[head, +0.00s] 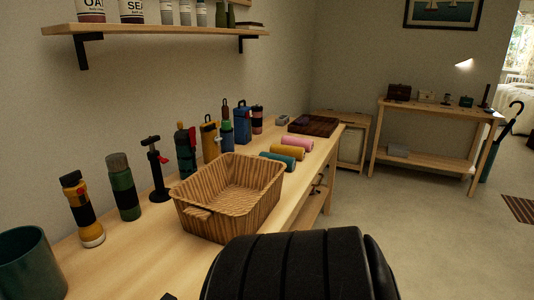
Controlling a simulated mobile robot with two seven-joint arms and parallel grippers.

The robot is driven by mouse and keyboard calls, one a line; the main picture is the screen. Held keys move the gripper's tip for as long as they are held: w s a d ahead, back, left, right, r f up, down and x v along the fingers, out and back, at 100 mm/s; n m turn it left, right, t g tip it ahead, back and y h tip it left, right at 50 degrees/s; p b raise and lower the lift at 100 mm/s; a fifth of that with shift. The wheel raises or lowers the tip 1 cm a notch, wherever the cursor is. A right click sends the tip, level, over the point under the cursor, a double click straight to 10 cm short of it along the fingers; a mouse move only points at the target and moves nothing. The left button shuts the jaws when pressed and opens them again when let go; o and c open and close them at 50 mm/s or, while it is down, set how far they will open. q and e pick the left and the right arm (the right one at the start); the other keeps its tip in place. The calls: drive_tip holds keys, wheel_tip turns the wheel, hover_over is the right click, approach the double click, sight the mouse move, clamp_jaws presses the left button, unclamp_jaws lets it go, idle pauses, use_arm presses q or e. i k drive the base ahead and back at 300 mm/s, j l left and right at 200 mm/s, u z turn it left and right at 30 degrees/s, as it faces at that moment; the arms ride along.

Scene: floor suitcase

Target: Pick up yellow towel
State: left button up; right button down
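The yellow towel (287,152) is a small roll lying on the wooden bench along the left wall, past the wicker basket. It lies between a pink roll (297,143) on its far side and a teal roll (278,160) on its near side. The rolls are close together; I cannot tell if they touch. Neither of my grippers can be made out in the head view.
A wicker basket (215,219) stands on the bench (110,262), nearer than the rolls. Several bottles and flasks line the wall behind it. A dark tray (322,127) lies at the bench's far end. A large black ribbed shape fills the bottom centre. Floor (430,235) at right is clear.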

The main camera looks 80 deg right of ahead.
sight(299, 152)
drive_tip(key=z, duration=2.8)
